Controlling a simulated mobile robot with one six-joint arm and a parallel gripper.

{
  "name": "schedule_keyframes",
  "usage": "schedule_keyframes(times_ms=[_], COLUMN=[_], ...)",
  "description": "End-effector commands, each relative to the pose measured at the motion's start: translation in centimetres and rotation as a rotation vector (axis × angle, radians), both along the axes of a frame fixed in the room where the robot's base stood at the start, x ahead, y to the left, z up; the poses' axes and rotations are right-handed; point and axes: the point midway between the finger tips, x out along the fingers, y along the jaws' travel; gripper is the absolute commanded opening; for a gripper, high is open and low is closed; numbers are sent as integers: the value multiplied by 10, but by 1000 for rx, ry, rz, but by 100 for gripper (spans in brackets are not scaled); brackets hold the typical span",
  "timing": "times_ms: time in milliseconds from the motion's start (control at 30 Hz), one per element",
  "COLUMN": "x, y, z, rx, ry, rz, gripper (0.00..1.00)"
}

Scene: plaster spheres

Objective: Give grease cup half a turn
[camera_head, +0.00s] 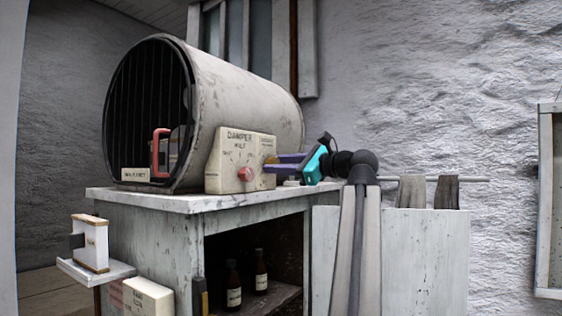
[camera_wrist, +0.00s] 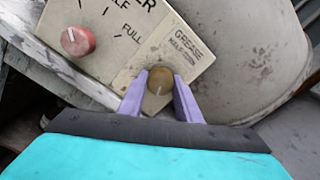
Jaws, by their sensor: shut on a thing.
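The grease cup is a round brass-coloured cap (camera_wrist: 160,80) with a pale line on its face, set in the cream panel (camera_wrist: 115,45) beneath the word GREASE in the wrist view. My gripper (camera_wrist: 158,88) has its purple fingers on either side of the cap and is shut on it. In the head view my gripper (camera_head: 272,164) reaches the panel (camera_head: 226,150) from the right, and the cap is mostly hidden behind the fingers there.
A red damper knob (camera_wrist: 78,41) sits left of the cap on the same panel. A large pale drum (camera_head: 250,100) stands behind the panel on the worktop (camera_head: 170,200). Brown bottles (camera_head: 261,270) stand on the shelf below.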

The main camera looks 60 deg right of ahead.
Motion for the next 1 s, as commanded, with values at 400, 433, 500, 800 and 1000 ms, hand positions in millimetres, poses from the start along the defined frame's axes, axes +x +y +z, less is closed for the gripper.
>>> schedule_keyframes(times_ms=[400, 433, 500, 800, 1000], x=[0, 0, 0, 0, 0], y=[0, 0, 0, 0, 0], z=[-1, 0, 0, 0, 0], rx=[329, 345, 377, 440, 442], ry=[0, -1, -2, -2, -3], rz=[-1, -1, -1, -2, -2], gripper=[8, 8, 8, 8, 8])
